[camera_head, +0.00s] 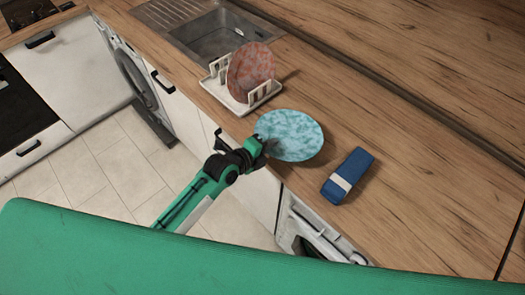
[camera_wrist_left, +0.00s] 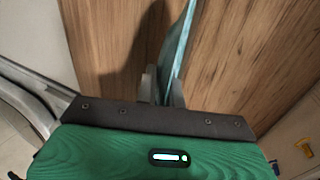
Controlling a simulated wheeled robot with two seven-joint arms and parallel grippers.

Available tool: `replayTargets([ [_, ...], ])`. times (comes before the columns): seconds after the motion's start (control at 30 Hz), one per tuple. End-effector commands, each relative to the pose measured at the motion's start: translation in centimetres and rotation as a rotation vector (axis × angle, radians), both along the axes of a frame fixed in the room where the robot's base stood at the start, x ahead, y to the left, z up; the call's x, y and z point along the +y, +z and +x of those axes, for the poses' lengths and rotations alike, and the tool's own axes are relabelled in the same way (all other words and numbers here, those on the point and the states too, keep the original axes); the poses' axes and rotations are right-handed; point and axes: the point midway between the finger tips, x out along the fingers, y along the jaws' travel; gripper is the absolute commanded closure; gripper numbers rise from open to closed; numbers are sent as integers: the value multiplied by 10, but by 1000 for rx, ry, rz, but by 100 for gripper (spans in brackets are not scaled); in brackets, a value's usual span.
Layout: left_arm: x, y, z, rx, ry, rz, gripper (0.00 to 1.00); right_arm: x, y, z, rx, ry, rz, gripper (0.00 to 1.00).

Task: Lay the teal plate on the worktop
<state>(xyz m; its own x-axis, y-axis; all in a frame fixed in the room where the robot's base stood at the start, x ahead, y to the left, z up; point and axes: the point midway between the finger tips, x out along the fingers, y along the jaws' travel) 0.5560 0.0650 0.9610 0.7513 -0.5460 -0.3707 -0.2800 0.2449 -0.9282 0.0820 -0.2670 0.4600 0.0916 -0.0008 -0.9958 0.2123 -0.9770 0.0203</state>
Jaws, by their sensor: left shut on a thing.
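The teal plate (camera_head: 296,135), mottled pale and darker teal, is over the worktop (camera_head: 385,130) near its front edge, with its face showing in the head view. My left gripper (camera_head: 259,146) is shut on its near left rim. In the left wrist view the plate (camera_wrist_left: 181,42) shows nearly edge-on between the fingers (camera_wrist_left: 164,90), and a dark shadow falls on the wood beside it. I cannot tell whether its lower edge touches the worktop. My right gripper is not in view.
A white dish rack (camera_head: 240,101) holding a reddish plate (camera_head: 252,70) stands left of the teal plate. A blue packet with a white band (camera_head: 349,173) lies to its right. The sink (camera_head: 215,38) is farther back left. Bare worktop lies behind the plate.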

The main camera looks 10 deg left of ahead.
Motion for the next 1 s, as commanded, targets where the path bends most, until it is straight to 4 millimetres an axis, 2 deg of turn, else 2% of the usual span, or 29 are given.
replayTargets([
  [0.6,-33,-19,47,-2,0,0,100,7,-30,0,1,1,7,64],
  [1.0,-40,-22,56,-1,0,-1,100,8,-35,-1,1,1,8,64],
])
